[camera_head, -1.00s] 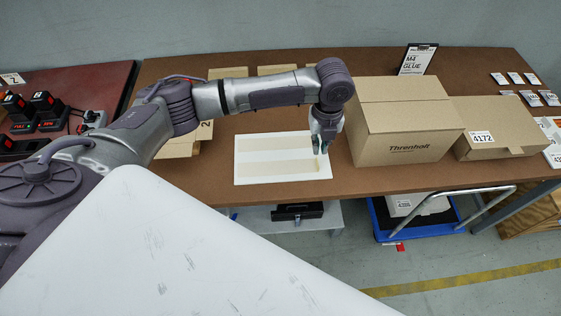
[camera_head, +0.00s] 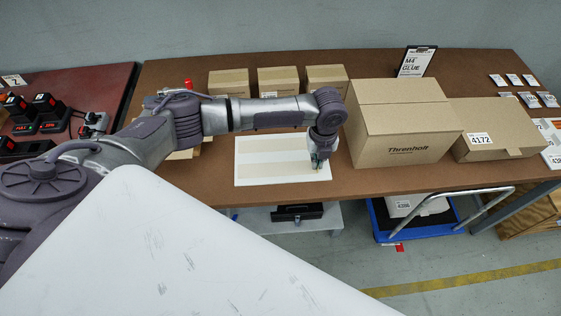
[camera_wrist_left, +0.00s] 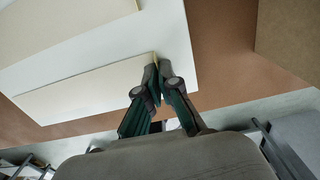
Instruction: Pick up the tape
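Two long beige tape strips lie on a white board on the brown table, the far strip (camera_head: 270,145) and the near strip (camera_head: 270,170). The wrist view shows the far strip (camera_wrist_left: 60,25) and the near strip (camera_wrist_left: 85,95) too. My left gripper (camera_head: 318,164) points down at the right end of the near strip. In the wrist view its fingertips (camera_wrist_left: 158,66) are close together at that strip's end. Whether the strip's end is pinched between them cannot be made out. My right gripper is not in view.
A large carton (camera_head: 405,130) stands close to the right of my left gripper, with a flatter carton (camera_head: 495,130) beyond it. Several small cartons (camera_head: 278,80) line the back. The white board (camera_head: 242,180) has bare table in front.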

